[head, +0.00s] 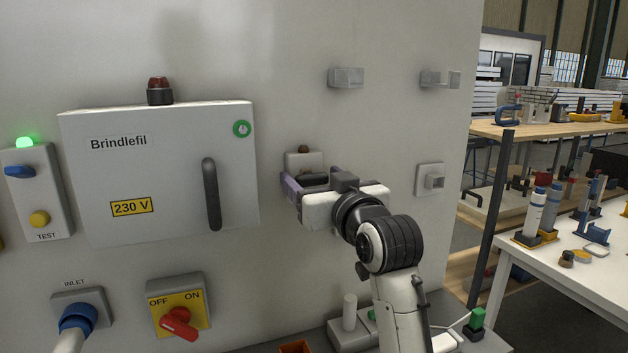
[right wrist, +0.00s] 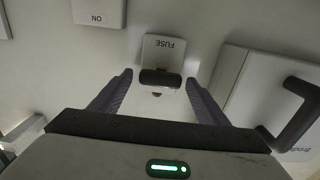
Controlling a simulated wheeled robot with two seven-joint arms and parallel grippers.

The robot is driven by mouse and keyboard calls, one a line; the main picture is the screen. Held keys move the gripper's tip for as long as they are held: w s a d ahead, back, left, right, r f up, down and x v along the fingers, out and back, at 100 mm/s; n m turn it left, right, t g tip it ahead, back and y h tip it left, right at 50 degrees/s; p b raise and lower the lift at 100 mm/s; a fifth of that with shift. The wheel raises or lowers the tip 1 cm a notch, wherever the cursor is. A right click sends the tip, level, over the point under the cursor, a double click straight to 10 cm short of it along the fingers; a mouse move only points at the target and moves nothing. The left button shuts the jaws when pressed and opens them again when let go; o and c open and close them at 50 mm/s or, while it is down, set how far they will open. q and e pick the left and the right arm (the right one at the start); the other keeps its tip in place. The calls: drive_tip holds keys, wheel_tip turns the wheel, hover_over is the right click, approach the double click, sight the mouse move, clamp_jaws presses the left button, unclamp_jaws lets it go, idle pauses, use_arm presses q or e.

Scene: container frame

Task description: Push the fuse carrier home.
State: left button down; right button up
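The fuse holder is a pale box on the wall (head: 303,161), and it also shows in the right wrist view (right wrist: 163,48), where its FUSE label appears upside down. The fuse carrier shows as a dark, rounded block (right wrist: 160,79) at the holder's front; in the head view it is a dark bar (head: 314,179), partly hidden by my gripper. My right gripper (head: 307,182) is in front of the holder. Its purple-grey fingers (right wrist: 158,79) are spread to either side of the carrier, with visible gaps. I cannot tell how deep the carrier sits. My left gripper is not in view.
The Brindlefil cabinet (head: 160,165) with its dark handle (head: 211,194) stands out left of the holder. A small grey wall box (head: 430,178) is to the right. A yellow OFF/ON switch (head: 179,306) is lower left.

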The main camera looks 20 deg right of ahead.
drive_tip(key=s+b, duration=0.1)
drive_tip(key=s, duration=0.9)
drive_tip(key=shift+s+a, duration=0.2)
drive_tip(key=shift+a, duration=0.05)
